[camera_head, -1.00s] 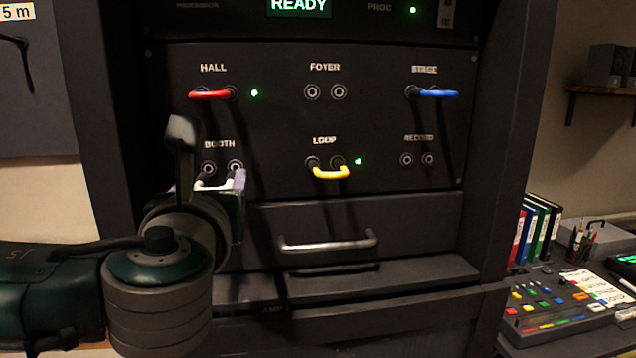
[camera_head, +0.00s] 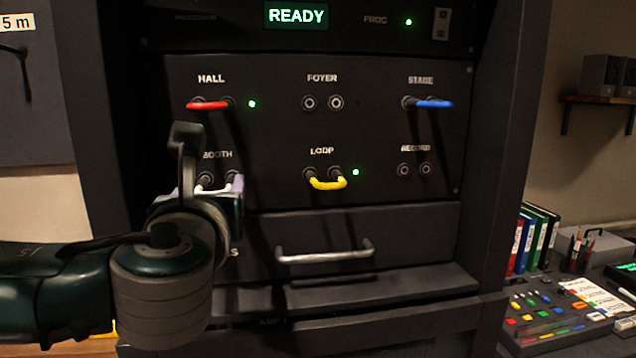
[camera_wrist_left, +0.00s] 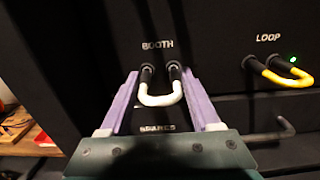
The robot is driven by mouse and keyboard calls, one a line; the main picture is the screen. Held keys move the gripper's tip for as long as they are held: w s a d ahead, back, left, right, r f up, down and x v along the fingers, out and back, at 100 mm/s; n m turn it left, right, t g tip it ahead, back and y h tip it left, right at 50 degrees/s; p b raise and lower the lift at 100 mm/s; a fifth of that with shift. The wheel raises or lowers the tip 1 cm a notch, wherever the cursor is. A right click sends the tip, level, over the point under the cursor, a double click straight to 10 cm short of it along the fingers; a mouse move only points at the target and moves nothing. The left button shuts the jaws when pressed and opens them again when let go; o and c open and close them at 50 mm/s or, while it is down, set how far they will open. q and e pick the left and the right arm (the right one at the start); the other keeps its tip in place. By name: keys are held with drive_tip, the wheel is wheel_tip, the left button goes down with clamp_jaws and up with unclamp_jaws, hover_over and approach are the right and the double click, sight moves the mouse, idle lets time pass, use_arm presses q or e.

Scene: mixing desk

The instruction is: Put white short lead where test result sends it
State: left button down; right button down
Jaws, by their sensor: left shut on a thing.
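The white short lead (camera_wrist_left: 160,98) is a U-shaped loop with black plugs at the two BOOTH sockets. How deep the plugs sit I cannot tell. My left gripper (camera_wrist_left: 160,76) has its purple fingers on either side of the lead and is shut on it. In the head view my left gripper (camera_head: 209,187) is at the BOOTH pair, and my wrist hides most of the lead. The display (camera_head: 297,16) reads READY. The panel (camera_head: 290,135) also has empty FOYER sockets (camera_head: 322,103) and empty RECORD sockets (camera_head: 414,170). My right gripper is out of view.
A red lead (camera_head: 208,105) is at HALL and a yellow lead (camera_head: 327,184) at LOOP, each beside a lit green light. A blue lead (camera_head: 433,104) is at STAGE with no lit light. A drawer handle (camera_head: 325,253) sticks out below. SPARES is lettered under BOOTH.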

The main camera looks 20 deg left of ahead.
use_arm(q)
drive_tip(key=shift+p, duration=0.75)
idle(1.5)
drive_tip(key=shift+w+a, duration=0.3)
drive_tip(key=shift+w, duration=0.2)
idle(0.4)
unclamp_jaws()
drive_tip(key=b+v, duration=0.1)
drive_tip(key=v, duration=0.8)
drive_tip(key=shift+s+d+b, duration=0.25)
drive_tip(key=shift+s+b, duration=0.1)
drive_tip(key=shift+b, duration=0.05)
